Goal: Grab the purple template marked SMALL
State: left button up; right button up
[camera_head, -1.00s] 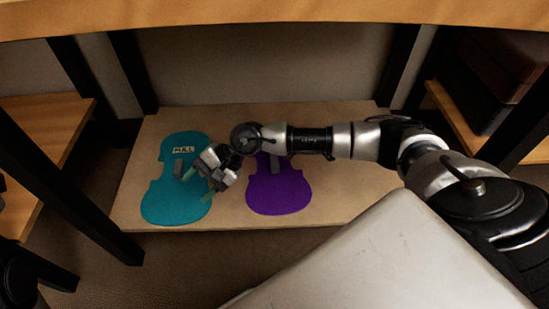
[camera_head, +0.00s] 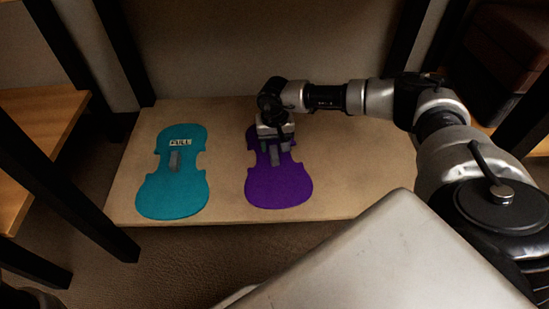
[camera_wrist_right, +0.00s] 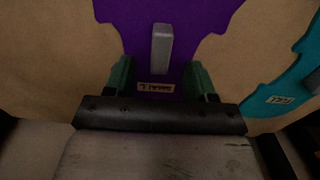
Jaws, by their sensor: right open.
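The purple violin-shaped template (camera_head: 280,190) lies flat on the board under my right gripper (camera_head: 276,146), which hides its upper part in the head view. In the right wrist view the purple template (camera_wrist_right: 210,18) carries a grey upright handle (camera_wrist_right: 161,48) and a small label (camera_wrist_right: 155,87), upside down and hard to read. My right gripper's green-tipped fingers (camera_wrist_right: 157,82) are open, one on each side of the label, with the handle just ahead of them. They hold nothing. My left gripper is not in view.
A teal violin template (camera_head: 172,195) with a FULL label and grey handle lies to the left on the same wooden board (camera_head: 225,205). Dark legs (camera_head: 60,150) and a wooden shelf (camera_head: 35,140) stand at the left.

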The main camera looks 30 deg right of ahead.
aim_at(274, 154)
notch_tip(274, 154, down, 5)
jog(key=b, duration=0.4)
jog(key=shift+a, duration=0.1)
jog(key=shift+r, duration=0.15)
grip_shut()
